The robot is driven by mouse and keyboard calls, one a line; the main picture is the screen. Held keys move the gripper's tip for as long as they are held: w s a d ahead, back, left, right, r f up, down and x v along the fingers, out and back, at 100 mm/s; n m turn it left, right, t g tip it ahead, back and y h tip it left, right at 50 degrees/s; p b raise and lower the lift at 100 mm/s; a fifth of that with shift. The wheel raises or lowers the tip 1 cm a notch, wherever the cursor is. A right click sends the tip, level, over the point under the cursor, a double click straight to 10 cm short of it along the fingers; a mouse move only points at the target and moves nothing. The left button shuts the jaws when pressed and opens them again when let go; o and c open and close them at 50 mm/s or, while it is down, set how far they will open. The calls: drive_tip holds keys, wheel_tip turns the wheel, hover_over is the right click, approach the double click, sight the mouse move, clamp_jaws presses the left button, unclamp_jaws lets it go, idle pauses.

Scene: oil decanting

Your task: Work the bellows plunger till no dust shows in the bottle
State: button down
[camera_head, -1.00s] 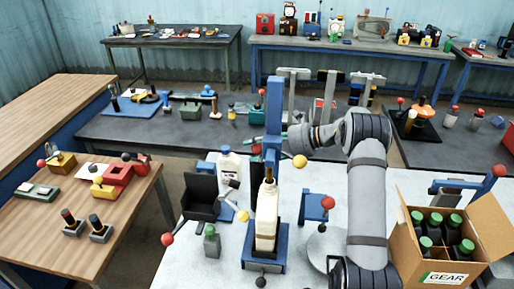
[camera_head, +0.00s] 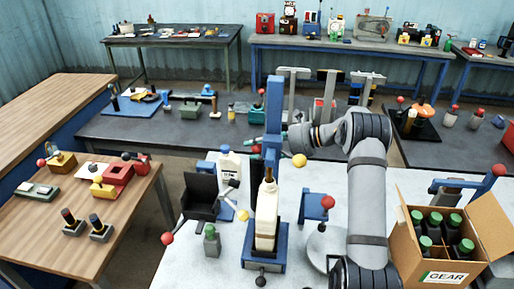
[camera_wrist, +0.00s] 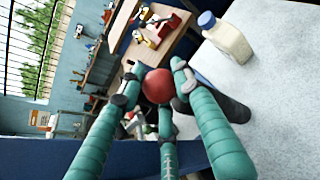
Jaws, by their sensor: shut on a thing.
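My gripper (camera_wrist: 158,85) has its teal fingers closed around a red ball knob (camera_wrist: 157,87) in the wrist view. I take this knob to be the plunger's handle, but its link to a bellows is hidden. A dark cylindrical part (camera_wrist: 232,109) shows just beyond the fingers. In the head view my gripper (camera_head: 268,141) is at the blue upright of a stand, which hides the held knob. A pale bottle (camera_head: 266,228) with a brownish neck stands upright in this blue stand (camera_head: 249,263), below my gripper. I cannot tell whether dust shows in it.
A white bottle with a blue cap (camera_wrist: 228,42) also shows in the head view (camera_head: 229,167). A black fixture (camera_head: 199,196) and a small green-capped bottle (camera_head: 211,241) stand to the left. An open carton (camera_head: 404,237) of green-capped bottles is at right, beyond my arm.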

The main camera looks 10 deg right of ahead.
wheel_tip(320, 180, up, 6)
drive_tip(key=shift+w+f+p, duration=0.1)
drive_tip(key=shift+w+p, duration=0.05)
drive_tip(key=shift+p, duration=0.85)
drive_tip(key=c, duration=1.5)
unclamp_jaws()
drive_tip(key=shift+s+d, duration=0.2)
drive_tip(key=shift+d, duration=0.05)
drive_tip(key=v, duration=1.1)
drive_tip(key=shift+s+d+r, duration=0.15)
drive_tip(key=shift+s+r, duration=0.05)
drive_tip(key=shift+r, duration=0.05)
